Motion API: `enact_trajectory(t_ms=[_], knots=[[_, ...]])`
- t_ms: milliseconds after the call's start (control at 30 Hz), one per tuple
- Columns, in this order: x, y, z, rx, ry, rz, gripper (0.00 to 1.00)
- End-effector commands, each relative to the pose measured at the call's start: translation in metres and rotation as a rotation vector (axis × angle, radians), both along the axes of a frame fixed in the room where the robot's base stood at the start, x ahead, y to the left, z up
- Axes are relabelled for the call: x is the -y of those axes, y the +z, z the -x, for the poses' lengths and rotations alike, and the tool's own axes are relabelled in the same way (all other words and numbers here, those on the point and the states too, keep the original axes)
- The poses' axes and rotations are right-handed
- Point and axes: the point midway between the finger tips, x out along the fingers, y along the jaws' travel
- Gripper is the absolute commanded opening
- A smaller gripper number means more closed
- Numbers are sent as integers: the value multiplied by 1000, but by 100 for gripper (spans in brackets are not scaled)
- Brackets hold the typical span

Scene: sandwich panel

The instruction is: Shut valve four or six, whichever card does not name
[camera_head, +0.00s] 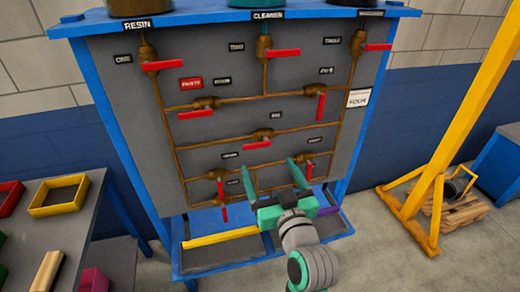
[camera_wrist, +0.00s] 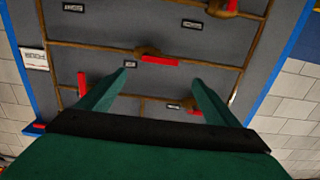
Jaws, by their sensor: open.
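A white card (camera_head: 358,98) on the panel's right side appears to read FOUR; it shows upside down in the wrist view (camera_wrist: 34,60). Valve six (camera_head: 262,135) is mid-panel, its small plate (camera_head: 276,119) above it. Its red handle (camera_head: 257,145) lies roughly along its pipe; the wrist view shows this handle too (camera_wrist: 160,61). Valve four (camera_head: 207,102), higher and left, has its red handle (camera_head: 195,114) roughly along its pipe. My gripper (camera_head: 273,174) is open and empty before the lower panel. In the wrist view its fingertips (camera_wrist: 160,76) flank valve six's handle, apart from it.
Other red-handled valves surround these, including one with a hanging handle (camera_head: 320,107) to the right. A red tag (camera_head: 191,84) is above valve four. A blue frame (camera_head: 105,110) borders the panel. A grey table (camera_head: 75,225) stands left, a yellow post (camera_head: 470,95) right.

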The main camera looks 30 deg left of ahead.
Motion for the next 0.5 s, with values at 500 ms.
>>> enact_trajectory(t_ms=[500], knots=[[-63, 0, -53, -1, 1, -1, 85]])
